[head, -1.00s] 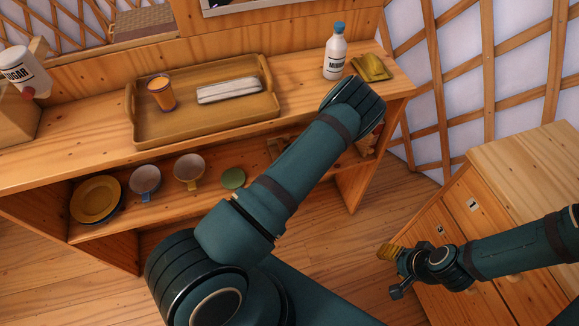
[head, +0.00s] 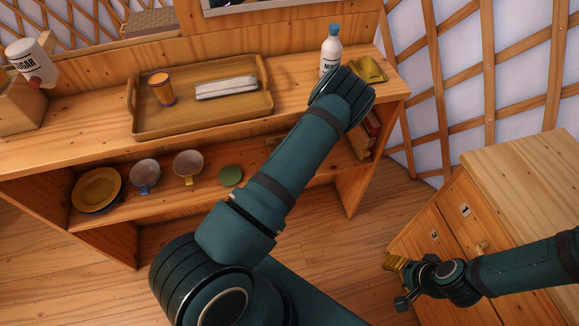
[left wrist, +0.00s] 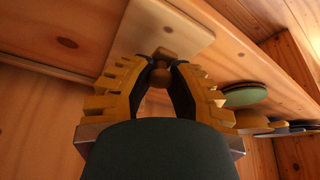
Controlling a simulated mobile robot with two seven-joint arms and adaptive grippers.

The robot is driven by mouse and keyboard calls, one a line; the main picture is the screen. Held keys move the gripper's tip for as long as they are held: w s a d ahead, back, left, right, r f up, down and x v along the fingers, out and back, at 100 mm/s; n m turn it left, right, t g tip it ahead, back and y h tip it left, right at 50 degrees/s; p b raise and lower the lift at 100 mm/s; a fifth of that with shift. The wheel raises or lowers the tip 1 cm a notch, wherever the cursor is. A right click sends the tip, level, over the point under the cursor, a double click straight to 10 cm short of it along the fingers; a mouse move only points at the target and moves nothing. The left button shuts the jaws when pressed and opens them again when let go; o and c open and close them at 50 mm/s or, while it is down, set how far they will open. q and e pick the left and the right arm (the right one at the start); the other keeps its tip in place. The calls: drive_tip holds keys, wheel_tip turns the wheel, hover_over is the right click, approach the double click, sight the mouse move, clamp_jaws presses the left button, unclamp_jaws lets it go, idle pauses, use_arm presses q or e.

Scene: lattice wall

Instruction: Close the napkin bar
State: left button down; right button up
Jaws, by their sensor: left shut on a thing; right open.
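In the left wrist view my left gripper (left wrist: 162,82) is shut on a small round wooden knob (left wrist: 163,54). The knob is at the edge of a pale wooden piece (left wrist: 165,25) by the counter. I take this piece to be part of the napkin bar, but cannot tell for sure. In the head view my left arm crosses the counter's right part, and its gripper is hidden behind the arm. My right gripper (head: 394,282) is open and empty, low in front of the drawer cabinet (head: 520,165).
A wooden tray (head: 205,125) on the counter holds an orange cup (head: 161,88) and folded white cloth (head: 226,87). A white bottle (head: 331,52) stands right. Cups, a yellow plate (head: 98,188) and a green disc (head: 231,176) sit on the shelf below. Floor between counter and cabinet is clear.

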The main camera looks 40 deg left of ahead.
use_arm(q)
drive_tip(key=shift+w+a+r, duration=0.1)
drive_tip(key=shift+a+r, duration=0.05)
drive_tip(key=c, duration=0.8)
unclamp_jaws()
drive_tip(key=v, duration=1.2)
